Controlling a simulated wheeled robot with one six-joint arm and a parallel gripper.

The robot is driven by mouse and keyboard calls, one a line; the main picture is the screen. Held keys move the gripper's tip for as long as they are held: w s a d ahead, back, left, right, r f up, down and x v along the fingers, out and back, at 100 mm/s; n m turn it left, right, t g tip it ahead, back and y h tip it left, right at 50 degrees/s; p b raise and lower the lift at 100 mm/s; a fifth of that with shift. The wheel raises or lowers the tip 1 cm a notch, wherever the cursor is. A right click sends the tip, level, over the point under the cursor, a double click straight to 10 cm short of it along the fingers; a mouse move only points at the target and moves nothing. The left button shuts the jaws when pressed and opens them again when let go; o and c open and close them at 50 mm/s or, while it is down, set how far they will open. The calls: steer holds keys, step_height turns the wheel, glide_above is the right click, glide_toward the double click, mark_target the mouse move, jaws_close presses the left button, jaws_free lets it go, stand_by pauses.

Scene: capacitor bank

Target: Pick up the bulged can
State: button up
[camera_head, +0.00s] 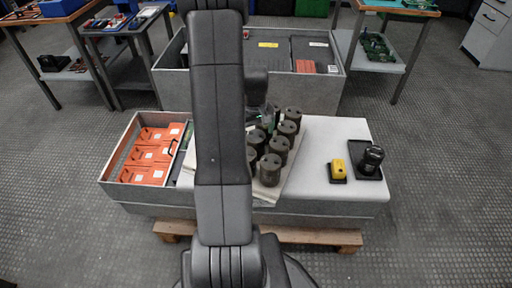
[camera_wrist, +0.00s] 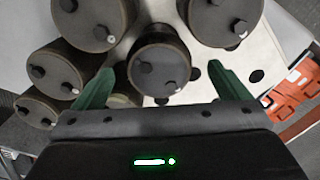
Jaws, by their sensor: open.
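Several dark grey-brown cans stand grouped on a pale board with holes (camera_head: 290,185). In the wrist view one can (camera_wrist: 158,66) stands between and just beyond the two green fingertips of my gripper (camera_wrist: 165,85). The gripper is open and the fingers are on either side of this can, with gaps. Other cans stand to its left (camera_wrist: 60,65) and upper right (camera_wrist: 225,18). In the head view my arm covers part of the group; a near can (camera_head: 270,170) shows clearly. I cannot tell which can is bulged.
An open crate with orange boxes (camera_head: 108,180) stands left of the board. A yellow device (camera_head: 338,170) and a black device on a black tray (camera_head: 372,158) stand on the right. A grey bin (camera_head: 335,90) is behind. White table top between is clear.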

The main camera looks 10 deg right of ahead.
step_height(320, 180, down, 6)
steer(key=shift+w+r+b, duration=0.1)
steer(key=shift+b, duration=0.95)
steer(key=shift+r, duration=0.1)
steer(key=shift+c, duration=0.2)
steer(key=c, duration=1.4)
